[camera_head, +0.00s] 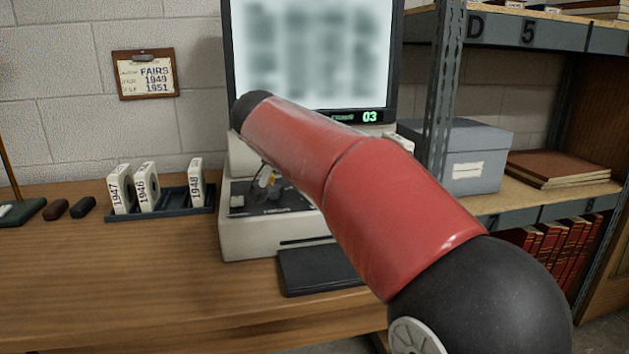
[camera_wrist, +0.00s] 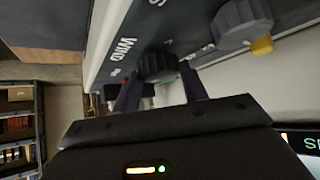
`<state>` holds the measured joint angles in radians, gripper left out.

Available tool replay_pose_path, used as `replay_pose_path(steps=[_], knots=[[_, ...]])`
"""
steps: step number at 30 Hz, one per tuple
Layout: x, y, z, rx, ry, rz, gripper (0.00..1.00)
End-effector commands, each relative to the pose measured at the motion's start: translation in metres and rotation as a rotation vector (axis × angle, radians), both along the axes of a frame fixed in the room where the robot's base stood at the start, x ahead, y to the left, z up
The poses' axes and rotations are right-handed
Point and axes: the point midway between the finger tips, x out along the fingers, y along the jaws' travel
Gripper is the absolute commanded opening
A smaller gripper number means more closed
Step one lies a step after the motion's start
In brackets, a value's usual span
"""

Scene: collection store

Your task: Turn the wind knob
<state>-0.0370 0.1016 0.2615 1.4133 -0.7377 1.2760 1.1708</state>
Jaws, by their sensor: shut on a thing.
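A larger grey knob (camera_wrist: 243,22) with a yellow mark is to the right. In the head view the reader machine (camera_head: 240,238) stands on the desk. My red arm hides the wind knob and my gripper there.
A dark rack (camera_head: 170,208) left of the machine holds white boxes marked 1947, 1946 and 1948. A clipboard (camera_head: 146,74) reading FAIRS, 1949, 1951 hangs on the wall. A grey box (camera_head: 470,150) sits on the right shelf. The front left of the desk is clear.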

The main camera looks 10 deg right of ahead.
Motion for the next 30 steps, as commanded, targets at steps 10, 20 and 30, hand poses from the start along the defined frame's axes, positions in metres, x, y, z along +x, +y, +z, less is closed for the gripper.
replay_pose_path(steps=[10,20,30], knots=[[0.000,0.001,-0.001,0.003,0.002,0.002,0.50],[0.000,0.000,-0.001,0.001,0.002,0.001,0.65],[-0.018,0.020,0.026,0.001,-0.002,0.005,0.65]])
